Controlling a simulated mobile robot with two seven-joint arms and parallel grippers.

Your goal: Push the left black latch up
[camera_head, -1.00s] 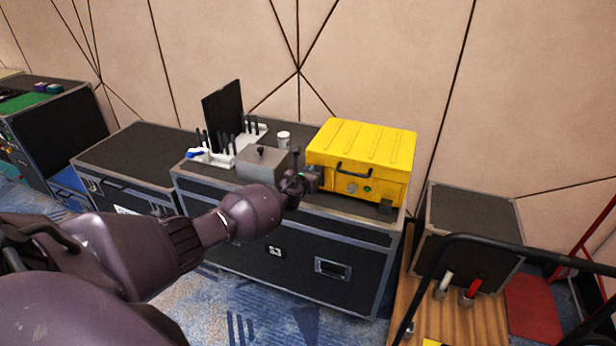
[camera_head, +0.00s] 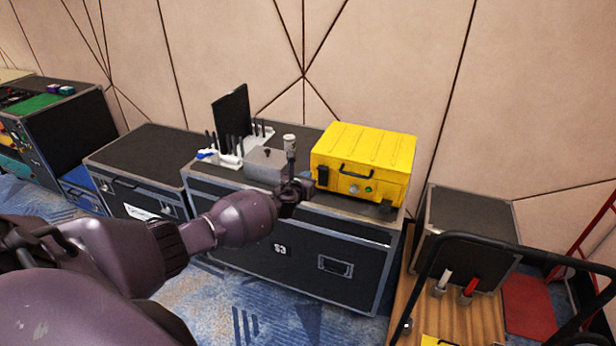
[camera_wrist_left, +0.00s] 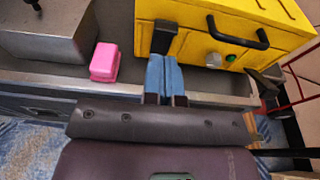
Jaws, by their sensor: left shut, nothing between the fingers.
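The yellow case (camera_head: 364,155) stands closed on the right end of a black flight case, with a black handle on its front. Its left black latch (camera_wrist_left: 163,36) shows in the left wrist view, on the front near the left corner. My left gripper (camera_wrist_left: 161,76) is shut and empty, its blue-grey fingertips just below that latch; I cannot tell whether they touch it. The right black latch (camera_wrist_left: 263,84) is partly visible at the wrist view's right. My right gripper is not in view.
A pink block (camera_wrist_left: 104,62) lies left of my fingers on the flight case top (camera_wrist_left: 205,86). A grey metal box (camera_head: 266,166) and a white tool rack (camera_head: 228,157) stand further left. A trolley (camera_head: 480,243) is at the right.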

